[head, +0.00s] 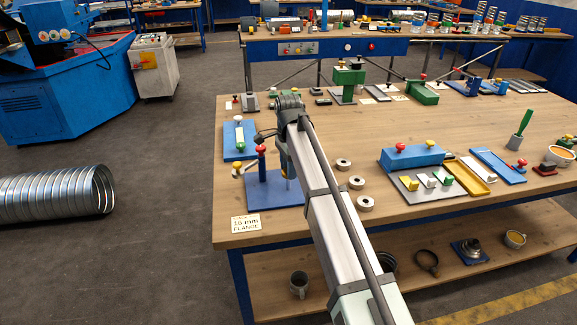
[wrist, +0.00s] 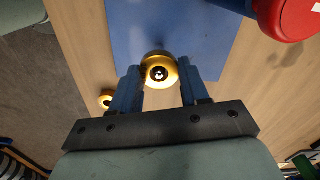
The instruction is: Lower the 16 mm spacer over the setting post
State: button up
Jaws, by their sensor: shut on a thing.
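My gripper (wrist: 161,88) is shut on a gold-coloured ring, the spacer (wrist: 172,80), seen from above between its two blue fingers. The ring's centre is dark with a small pale spot; I cannot tell whether this is the setting post's tip. The blue base plate (wrist: 190,30) lies below the ring. In the head view the base plate (head: 268,192) is at the bench's left front, and my arm hides part of it. The ring and the post cannot be made out there. How far the ring is above the plate is unclear.
A red knob (wrist: 290,14) on a blue upright stands close beside my gripper; a yellow knob (wrist: 106,98) is lower left. Three loose grey rings (head: 356,183) lie right of my arm. A "16 mm FLANGE" card (head: 246,223) lies at the front edge.

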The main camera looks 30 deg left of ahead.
jog(key=shift+f, duration=0.1)
jog(key=o, duration=1.7)
jog(key=shift+c, duration=0.2)
jog(key=shift+r, duration=0.2)
jog(key=shift+r, duration=3.85)
